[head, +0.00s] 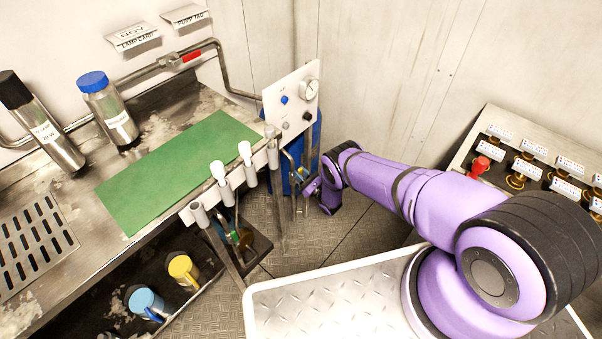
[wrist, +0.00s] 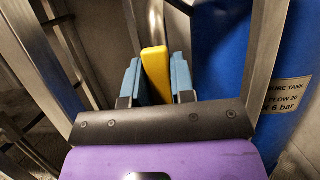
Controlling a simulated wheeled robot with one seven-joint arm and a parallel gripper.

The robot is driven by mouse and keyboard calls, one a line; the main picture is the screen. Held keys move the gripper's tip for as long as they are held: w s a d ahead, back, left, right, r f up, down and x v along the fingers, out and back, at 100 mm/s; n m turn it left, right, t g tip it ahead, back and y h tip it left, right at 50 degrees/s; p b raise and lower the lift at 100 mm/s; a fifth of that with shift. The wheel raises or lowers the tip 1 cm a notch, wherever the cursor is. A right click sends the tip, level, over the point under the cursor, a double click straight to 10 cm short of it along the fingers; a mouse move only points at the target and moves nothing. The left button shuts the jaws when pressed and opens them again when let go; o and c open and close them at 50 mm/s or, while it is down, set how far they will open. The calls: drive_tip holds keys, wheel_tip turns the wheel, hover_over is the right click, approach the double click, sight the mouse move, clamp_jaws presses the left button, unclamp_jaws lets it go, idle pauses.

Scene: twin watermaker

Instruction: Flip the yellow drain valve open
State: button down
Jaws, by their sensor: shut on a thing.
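The yellow drain valve handle (wrist: 154,60) stands upright in the middle of the wrist view. My gripper (wrist: 157,80) has its two blue fingers on either side of it and is shut on it. The valve body and pipe below the handle are hidden by the fingers and my wrist. In the head view my gripper (head: 303,178) is low beside the bench's right end, in front of the blue tank; the handle cannot be made out clearly there.
The blue tank (wrist: 228,60) stands close to the right of my gripper, with metal frame legs (wrist: 75,45) on the left. The bench (head: 165,95) carries a green mat (head: 180,165) and two bottles. A gauge panel (head: 292,95) rises above my gripper. A switch board (head: 520,165) is at right.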

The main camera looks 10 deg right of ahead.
drive_tip(key=shift+s+f, duration=0.1)
idle(0.3)
drive_tip(key=c, duration=1)
unclamp_jaws()
drive_tip(key=shift+o, duration=0.2)
